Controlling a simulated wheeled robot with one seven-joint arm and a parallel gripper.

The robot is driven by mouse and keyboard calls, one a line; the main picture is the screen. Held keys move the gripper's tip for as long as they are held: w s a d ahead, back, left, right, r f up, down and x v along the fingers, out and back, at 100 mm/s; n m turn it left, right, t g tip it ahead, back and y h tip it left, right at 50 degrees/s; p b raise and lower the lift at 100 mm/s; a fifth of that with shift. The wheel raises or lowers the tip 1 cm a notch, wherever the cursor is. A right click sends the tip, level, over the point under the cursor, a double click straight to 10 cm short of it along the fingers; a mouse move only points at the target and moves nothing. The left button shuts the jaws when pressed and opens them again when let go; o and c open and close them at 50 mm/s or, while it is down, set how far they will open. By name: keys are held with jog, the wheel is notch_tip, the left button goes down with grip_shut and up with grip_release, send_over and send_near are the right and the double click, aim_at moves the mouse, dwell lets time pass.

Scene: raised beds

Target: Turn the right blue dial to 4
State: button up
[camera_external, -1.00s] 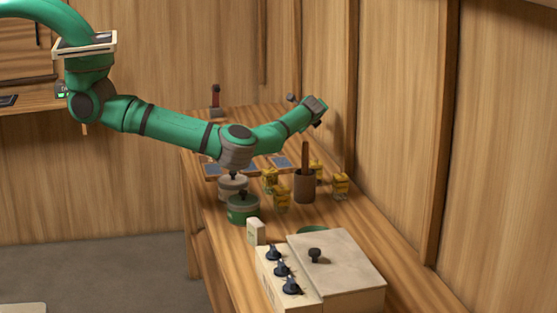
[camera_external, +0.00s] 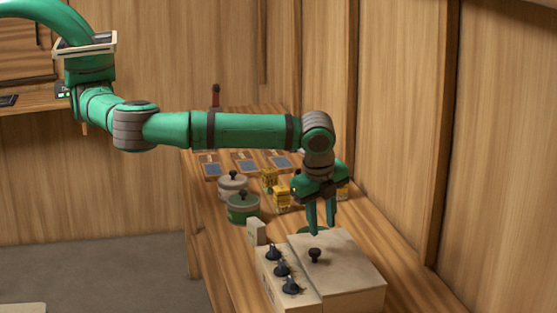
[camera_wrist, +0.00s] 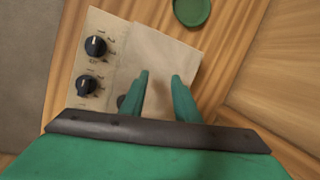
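A cream control box has three dark blue dials in a row: a far one (camera_external: 273,252), a middle one (camera_external: 282,268) and a near one (camera_external: 291,285). The wrist view shows two, an upper dial (camera_wrist: 95,46) and a lower dial (camera_wrist: 86,85), with printed numbers and white marks pointing roughly up the picture. The third is hidden there behind my wrist. Which dial counts as right is not marked, and the near dial's setting is too small to read. My gripper (camera_external: 321,230) points down above the box lid, to the right of the dials. Its fingers (camera_wrist: 161,76) are apart and empty.
The box lid (camera_external: 345,262) has a dark knob (camera_external: 314,255). Behind stand a small cream packet (camera_external: 256,231), a green pot (camera_external: 243,208), a pale pot (camera_external: 232,187) and yellow items (camera_external: 282,198). A wooden wall (camera_external: 400,140) rises along the right.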

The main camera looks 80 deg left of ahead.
aim_at(291, 280)
jog(key=s+d+r+m+g+h, duration=0.1)
jog(key=s+d+r, duration=0.2)
jog(key=s+d, duration=0.35)
jog(key=s+d+r+m+g+h, duration=0.1)
jog(key=s+d+r+m+h, duration=0.15)
jog(key=s+d, duration=0.35)
jog(key=shift+n+y, duration=0.35)
jog(key=f, duration=0.6)
jog(key=w+f, duration=0.1)
jog(key=f, duration=0.3)
jog(key=shift+w+d+f, duration=0.1)
jog(key=shift+d, duration=0.3)
grip_shut()
